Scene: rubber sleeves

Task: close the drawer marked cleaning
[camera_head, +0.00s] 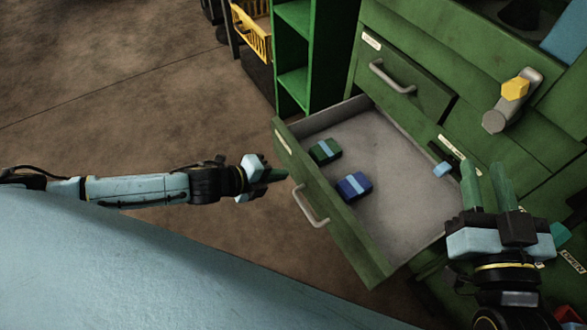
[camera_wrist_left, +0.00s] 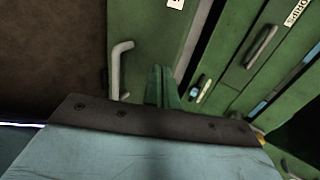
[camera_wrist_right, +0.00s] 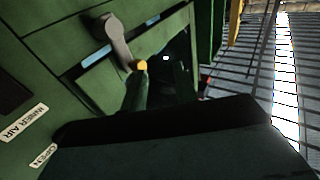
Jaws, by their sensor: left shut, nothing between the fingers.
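A green drawer (camera_head: 325,205) is pulled far out of the green cabinet. Its front has a grey bar handle (camera_head: 309,206) and a small pale label (camera_head: 284,141), too small to read here. The left wrist view shows the same front (camera_wrist_left: 145,25) and handle (camera_wrist_left: 118,68), with the label cut off at the top. My left gripper (camera_head: 280,174) is shut and empty, at the outer side of the front, above the handle in the picture; I cannot tell whether it touches. My right gripper (camera_head: 487,183) is open and empty, beside the drawer's right side, near the cabinet.
A green-and-blue block (camera_head: 325,151) and a blue block (camera_head: 354,186) lie in the drawer. A shut drawer (camera_head: 405,80) is above. A grey lever with a yellow end (camera_head: 514,89) sticks out of the cabinet. Green shelves (camera_head: 293,50) stand behind. The brown floor is clear at left.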

